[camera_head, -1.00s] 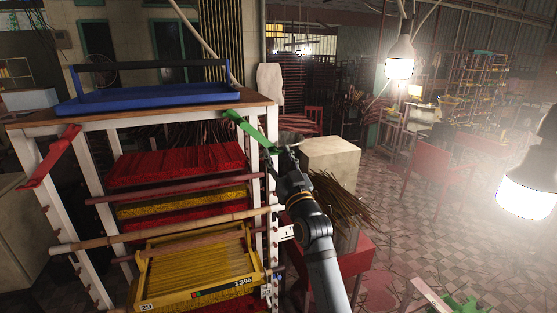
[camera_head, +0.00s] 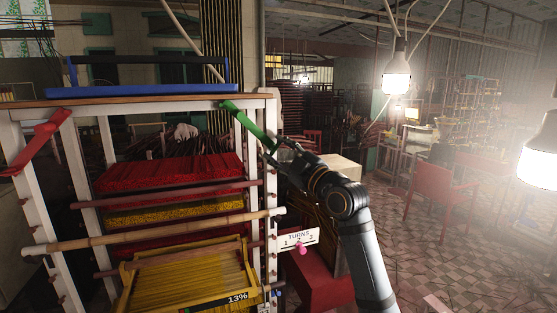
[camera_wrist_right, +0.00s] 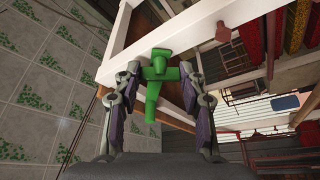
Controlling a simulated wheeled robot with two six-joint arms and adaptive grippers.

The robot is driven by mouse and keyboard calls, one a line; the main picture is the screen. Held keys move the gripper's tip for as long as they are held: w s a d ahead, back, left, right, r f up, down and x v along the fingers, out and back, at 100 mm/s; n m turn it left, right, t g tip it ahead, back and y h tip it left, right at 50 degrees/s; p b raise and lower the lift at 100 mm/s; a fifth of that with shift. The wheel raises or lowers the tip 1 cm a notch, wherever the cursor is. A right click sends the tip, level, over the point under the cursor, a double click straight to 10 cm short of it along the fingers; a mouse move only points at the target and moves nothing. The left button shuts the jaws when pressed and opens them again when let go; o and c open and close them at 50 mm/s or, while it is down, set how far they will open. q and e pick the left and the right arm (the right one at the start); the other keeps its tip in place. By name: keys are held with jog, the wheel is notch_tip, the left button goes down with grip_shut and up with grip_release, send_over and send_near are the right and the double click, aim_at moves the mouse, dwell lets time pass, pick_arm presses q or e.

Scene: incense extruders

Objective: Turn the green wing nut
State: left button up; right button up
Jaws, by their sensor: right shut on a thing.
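The green wing nut (camera_head: 248,123) is at the upper right front corner of the white wooden rack (camera_head: 271,180), its long green arm slanting down to the right. My right gripper (camera_head: 277,153) is at its lower right end. In the right wrist view the green wing nut (camera_wrist_right: 155,100) lies between the two fingers of my right gripper (camera_wrist_right: 160,73), which is shut on it. A white beam of the rack runs just behind it. My left gripper is not in view.
A red wing nut (camera_head: 35,143) is at the rack's left corner. A blue tray (camera_head: 150,90) sits on top. A "TURNS 1 2 3" sign (camera_head: 299,238) with a pink marker (camera_head: 302,249) is below my right arm. A yellow frame (camera_head: 190,280) reads 13%. Lamps hang at right.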

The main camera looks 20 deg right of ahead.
jog(key=n+g, duration=0.1)
jog(key=n, duration=0.2)
jog(key=n+g+p, duration=0.1)
jog(key=n, duration=0.2)
jog(key=shift+r+n+g, duration=0.2)
jog(key=shift+n+g, duration=0.1)
jog(key=shift+g, duration=0.1)
jog(key=shift+n+g+p, duration=0.4)
jog(key=shift+n+p, duration=0.3)
jog(key=shift+n, duration=0.5)
jog(key=o, duration=1.1)
jog(key=shift+o, duration=0.2)
